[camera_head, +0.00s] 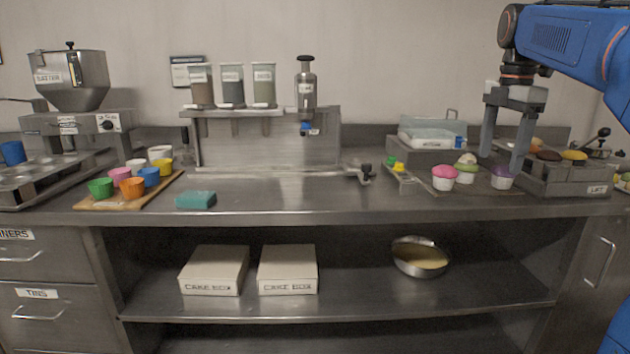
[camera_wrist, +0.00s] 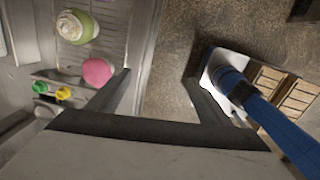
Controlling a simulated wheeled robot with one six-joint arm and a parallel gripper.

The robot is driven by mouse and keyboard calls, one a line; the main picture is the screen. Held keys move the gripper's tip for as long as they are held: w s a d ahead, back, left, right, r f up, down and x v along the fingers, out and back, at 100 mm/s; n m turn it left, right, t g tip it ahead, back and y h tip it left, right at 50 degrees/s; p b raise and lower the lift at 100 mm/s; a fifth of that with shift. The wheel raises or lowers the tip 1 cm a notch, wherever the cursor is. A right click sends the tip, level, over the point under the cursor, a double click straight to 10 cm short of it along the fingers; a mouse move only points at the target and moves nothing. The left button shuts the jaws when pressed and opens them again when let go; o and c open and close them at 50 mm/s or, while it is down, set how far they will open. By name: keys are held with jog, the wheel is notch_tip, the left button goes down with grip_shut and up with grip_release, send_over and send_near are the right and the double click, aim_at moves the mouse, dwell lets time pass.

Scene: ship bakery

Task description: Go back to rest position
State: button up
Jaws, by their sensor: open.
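My gripper (camera_head: 503,150) hangs from the blue arm at the right in the head view, its two fingers spread and pointing down over the right end of the counter. Nothing shows between the fingers. In the wrist view, my gripper (camera_wrist: 165,98) is also open and empty, with a pink-topped cupcake (camera_wrist: 97,72) beside its left finger.
A grey box marked LIFT (camera_head: 597,190) with cupcakes stands right of my gripper. Coloured cups on a wooden board (camera_head: 165,189), a teal sponge (camera_head: 196,200) and a dispenser stand (camera_head: 325,150) are farther left. Cake boxes (camera_head: 288,269) and a bowl (camera_head: 421,257) sit on the shelf below.

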jog(key=s+a+f+m+t, duration=0.1)
jog(key=s+a+f+m, duration=0.3)
jog(key=s+f, duration=0.5)
jog(key=s+a+f+m+t, duration=0.1)
jog(key=s+a+f+m, duration=0.3)
jog(key=s+f+m, duration=0.5)
jog(key=s+a+f+m+t, duration=0.2)
jog(key=s+a+f+m, duration=0.2)
jog(key=s+f, duration=0.5)
notch_tip(320, 180, down, 4)
jog(key=shift+s+r+m, duration=0.2)
jog(key=shift+s+m, duration=0.15)
jog(key=shift+m, duration=0.85)
